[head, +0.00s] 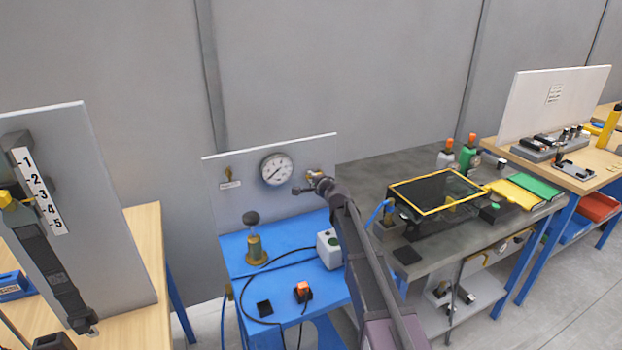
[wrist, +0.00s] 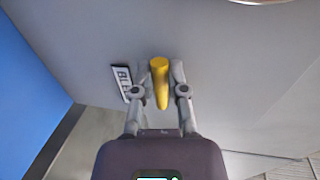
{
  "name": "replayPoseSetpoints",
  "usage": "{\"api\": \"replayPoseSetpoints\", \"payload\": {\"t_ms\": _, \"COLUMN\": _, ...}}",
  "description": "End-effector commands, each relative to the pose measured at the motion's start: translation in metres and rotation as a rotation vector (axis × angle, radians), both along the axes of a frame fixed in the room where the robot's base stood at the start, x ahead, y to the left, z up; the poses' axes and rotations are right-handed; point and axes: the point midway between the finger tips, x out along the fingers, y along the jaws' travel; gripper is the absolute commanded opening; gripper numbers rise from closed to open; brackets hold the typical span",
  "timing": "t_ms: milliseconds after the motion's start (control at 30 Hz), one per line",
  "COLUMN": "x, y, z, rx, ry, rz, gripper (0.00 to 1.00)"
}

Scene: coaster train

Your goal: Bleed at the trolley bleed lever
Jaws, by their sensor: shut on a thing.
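The bleed lever is a yellow handle (wrist: 160,80) in the wrist view. It stands between the two fingers of my gripper (wrist: 162,84), which are shut on it. A small white label starting "BLE" (wrist: 121,82) is beside the lever on the grey panel. In the head view my gripper (head: 307,187) is at the right part of the upright grey panel (head: 240,205), right of a round dial gauge (head: 277,169). A brass-coloured fitting (head: 315,174) shows there, partly hidden by my gripper.
A blue trolley (head: 238,267) below the panel carries a brass device with a black knob (head: 256,246), a white box (head: 328,249), an orange switch (head: 302,291) and a black cable. A grey bench (head: 425,262) with a yellow-rimmed case (head: 437,192) stands right of my arm.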

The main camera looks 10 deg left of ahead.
Motion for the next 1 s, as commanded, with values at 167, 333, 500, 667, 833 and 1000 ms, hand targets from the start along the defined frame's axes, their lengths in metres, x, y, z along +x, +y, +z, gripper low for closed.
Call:
{"api": "replayPoseSetpoints", "payload": {"t_ms": 167, "x": -0.0005, "y": 0.0001, "z": -0.0003, "rx": -0.001, "ry": 0.000, "rz": 0.001, "gripper": 0.24}}
{"api": "replayPoseSetpoints", "payload": {"t_ms": 333, "x": -0.0003, "y": -0.0001, "z": -0.0004, "rx": -0.001, "ry": 0.001, "rz": 0.000, "gripper": 0.53}}
{"api": "replayPoseSetpoints", "payload": {"t_ms": 500, "x": -0.0003, "y": 0.0000, "z": -0.0002, "rx": 0.000, "ry": 0.000, "rz": 0.000, "gripper": 0.53}}
{"api": "replayPoseSetpoints", "payload": {"t_ms": 667, "x": -0.0001, "y": -0.0002, "z": 0.0001, "rx": 0.004, "ry": 0.002, "rz": 0.000, "gripper": 0.53}}
{"api": "replayPoseSetpoints", "payload": {"t_ms": 833, "x": 0.0001, "y": -0.0003, "z": 0.0024, "rx": 0.033, "ry": 0.020, "rz": -0.001, "gripper": 0.53}}
{"api": "replayPoseSetpoints", "payload": {"t_ms": 1000, "x": 0.0005, "y": -0.0007, "z": 0.0074, "rx": 0.117, "ry": 0.068, "rz": 0.000, "gripper": 0.53}}
